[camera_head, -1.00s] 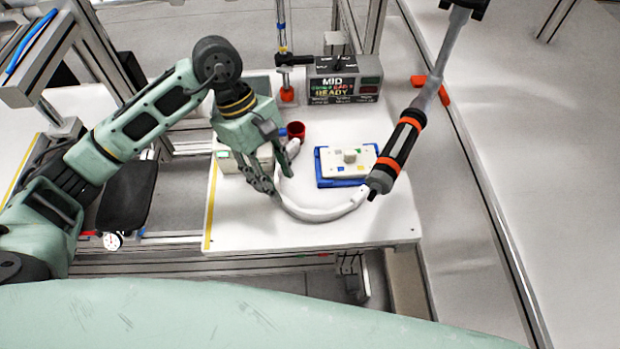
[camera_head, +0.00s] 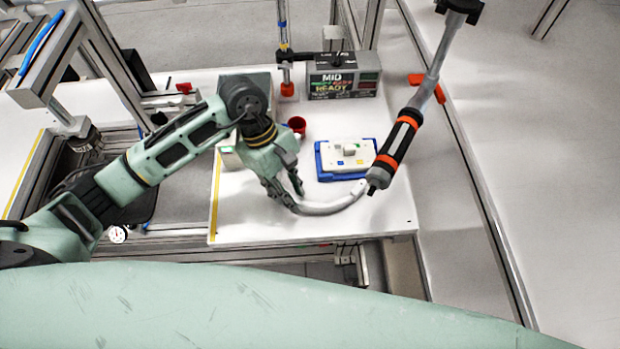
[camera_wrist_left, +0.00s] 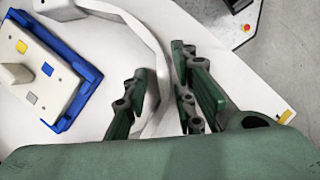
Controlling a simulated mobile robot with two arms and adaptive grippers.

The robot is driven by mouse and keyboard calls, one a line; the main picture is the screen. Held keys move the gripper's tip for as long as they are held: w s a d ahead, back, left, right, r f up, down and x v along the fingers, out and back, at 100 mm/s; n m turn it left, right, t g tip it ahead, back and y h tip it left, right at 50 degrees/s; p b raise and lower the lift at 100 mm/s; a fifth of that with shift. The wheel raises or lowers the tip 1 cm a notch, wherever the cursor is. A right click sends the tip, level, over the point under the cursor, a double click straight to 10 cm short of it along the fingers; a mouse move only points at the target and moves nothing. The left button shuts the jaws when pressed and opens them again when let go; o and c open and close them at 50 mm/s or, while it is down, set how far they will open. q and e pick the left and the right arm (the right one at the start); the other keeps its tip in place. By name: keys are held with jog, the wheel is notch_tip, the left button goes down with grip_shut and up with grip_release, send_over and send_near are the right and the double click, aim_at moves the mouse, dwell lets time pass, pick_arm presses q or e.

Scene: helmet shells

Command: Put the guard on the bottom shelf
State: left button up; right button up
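The guard appears to be the white curved band (camera_head: 330,208) lying on the white table, its right end near the blue tray. My left gripper (camera_head: 297,203) is low over the band's left part and hides some of it. In the left wrist view the band (camera_wrist_left: 158,45) runs between the two fingers of my left gripper (camera_wrist_left: 160,85). The fingers stand apart on either side of it; I cannot tell whether they touch it. My right gripper is not in view. I cannot make out a bottom shelf.
A blue tray (camera_head: 325,173) with a white block lies behind the band. A hanging black-and-orange tool (camera_head: 397,150) is close to the band's right end. A red cup (camera_head: 297,125) and a display box (camera_head: 343,78) stand farther back. The table's front left (camera_head: 235,220) is clear.

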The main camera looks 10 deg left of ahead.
pick_arm(q)
jog(key=c, duration=0.4)
grip_shut()
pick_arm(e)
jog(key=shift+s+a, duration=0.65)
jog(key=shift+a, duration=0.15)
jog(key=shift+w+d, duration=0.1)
